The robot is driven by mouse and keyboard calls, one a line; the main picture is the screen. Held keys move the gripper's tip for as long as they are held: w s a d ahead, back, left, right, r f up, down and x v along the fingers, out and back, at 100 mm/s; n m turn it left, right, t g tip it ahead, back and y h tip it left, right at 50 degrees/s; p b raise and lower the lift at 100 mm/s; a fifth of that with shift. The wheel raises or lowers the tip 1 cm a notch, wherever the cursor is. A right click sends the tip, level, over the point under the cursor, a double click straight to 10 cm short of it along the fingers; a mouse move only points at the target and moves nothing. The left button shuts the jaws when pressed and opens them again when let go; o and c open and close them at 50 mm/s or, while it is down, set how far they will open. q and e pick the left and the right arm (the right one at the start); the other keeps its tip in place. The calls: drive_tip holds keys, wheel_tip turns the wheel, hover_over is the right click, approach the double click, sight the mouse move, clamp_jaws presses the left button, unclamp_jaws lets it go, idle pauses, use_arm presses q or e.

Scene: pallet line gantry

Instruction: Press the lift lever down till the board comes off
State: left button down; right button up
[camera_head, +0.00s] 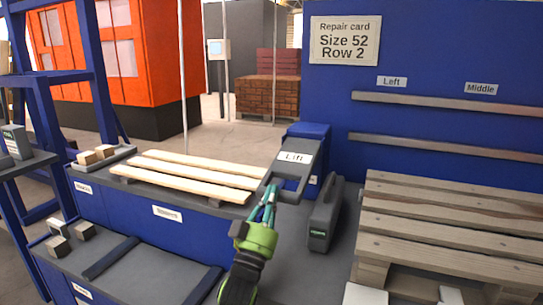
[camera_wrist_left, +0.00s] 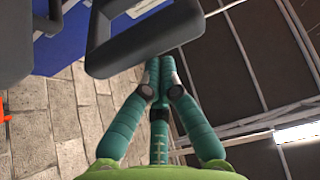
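The lift lever, a grey arm labelled "Lift" (camera_head: 294,158) with an open loop handle, slopes down beside a blue housing (camera_head: 308,131). Its grey loop also fills the top of the left wrist view (camera_wrist_left: 150,42). My left gripper (camera_head: 270,192), green with teal fingers, is at the left side of the loop. In the left wrist view its fingertips (camera_wrist_left: 156,66) are together at the loop's near bar. I cannot tell whether they touch it. A pallet of weathered boards (camera_head: 450,222) lies at the right. My right gripper is out of view.
Pale new planks (camera_head: 195,175) lie on the bench left of the lever. A dark grey case-like object (camera_head: 325,215) stands just right of my gripper. A repair card (camera_head: 345,41) reads "Size 52 Row 2". Blue shelving (camera_head: 75,80) stands at the left.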

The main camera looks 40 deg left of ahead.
use_arm(q)
drive_tip(key=shift+f, duration=0.1)
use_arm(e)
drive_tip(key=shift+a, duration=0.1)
use_arm(q)
drive_tip(key=s+d+f, duration=0.1)
drive_tip(key=s+d, duration=0.2)
drive_tip(key=s, duration=1.1)
drive_tip(key=shift+d+f, duration=0.2)
drive_tip(key=shift+f, duration=0.05)
drive_tip(key=w+a+r+g+h+p, duration=0.1)
drive_tip(key=w+r+g+p, duration=0.3)
drive_tip(key=r+p, duration=0.9)
drive_tip(key=shift+w+p, duration=0.8)
drive_tip(key=shift+w, duration=0.15)
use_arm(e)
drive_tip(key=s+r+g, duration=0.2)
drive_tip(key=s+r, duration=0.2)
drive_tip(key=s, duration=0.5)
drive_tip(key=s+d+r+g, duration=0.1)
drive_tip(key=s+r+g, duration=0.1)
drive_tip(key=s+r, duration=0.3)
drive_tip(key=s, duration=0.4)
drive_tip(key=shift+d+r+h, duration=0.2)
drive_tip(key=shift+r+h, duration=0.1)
use_arm(q)
drive_tip(key=shift+a, duration=0.1)
